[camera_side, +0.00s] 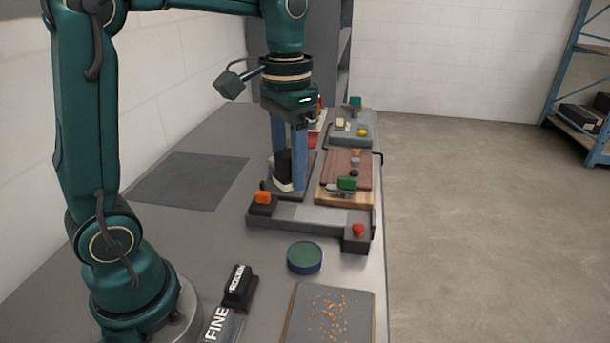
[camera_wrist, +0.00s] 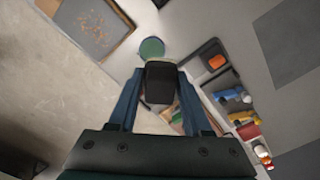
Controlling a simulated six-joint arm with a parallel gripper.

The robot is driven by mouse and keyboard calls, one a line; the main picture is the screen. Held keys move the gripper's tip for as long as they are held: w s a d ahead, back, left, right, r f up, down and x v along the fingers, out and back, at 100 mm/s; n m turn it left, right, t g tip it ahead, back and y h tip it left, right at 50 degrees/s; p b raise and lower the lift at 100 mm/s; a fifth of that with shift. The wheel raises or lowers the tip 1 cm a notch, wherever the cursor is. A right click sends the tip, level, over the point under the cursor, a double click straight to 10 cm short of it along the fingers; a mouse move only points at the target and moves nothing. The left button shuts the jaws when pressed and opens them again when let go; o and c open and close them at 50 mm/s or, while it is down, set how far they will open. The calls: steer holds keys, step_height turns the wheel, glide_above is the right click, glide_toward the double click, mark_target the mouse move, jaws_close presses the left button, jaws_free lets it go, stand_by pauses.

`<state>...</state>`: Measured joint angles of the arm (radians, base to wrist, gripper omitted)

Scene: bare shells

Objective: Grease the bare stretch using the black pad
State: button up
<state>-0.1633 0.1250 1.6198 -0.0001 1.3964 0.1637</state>
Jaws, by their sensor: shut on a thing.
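My gripper (camera_side: 289,184) is shut on the black pad (camera_side: 283,163), which stands upright between its two blue fingers. A pale part shows at the pad's lower end in the side view. In the wrist view the pad (camera_wrist: 160,82) fills the gap between the fingertips (camera_wrist: 158,82). My gripper is over the far part of the bench, left of a wooden board with a reddish top (camera_side: 347,164). I cannot tell which surface is the bare stretch. What lies directly under the pad is partly hidden by the fingers and a grey bar.
A grey bar (camera_side: 310,218) with an orange-topped block (camera_side: 263,198) and red knob (camera_side: 358,230) stands in front. Nearer are a round green-topped tin (camera_side: 305,256), a crumb-strewn board (camera_side: 330,318) and a labelled black block (camera_side: 239,287). A dark mat (camera_side: 190,181) lies left.

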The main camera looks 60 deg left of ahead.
steer(key=shift+f, duration=0.1)
stand_by(0.3)
glide_toward(306, 253)
steer(key=shift+s, duration=0.1)
steer(key=shift+f, duration=2.85)
steer(key=shift+f, duration=0.6)
step_height(306, 253, up, 7)
stand_by(0.8)
stand_by(0.4)
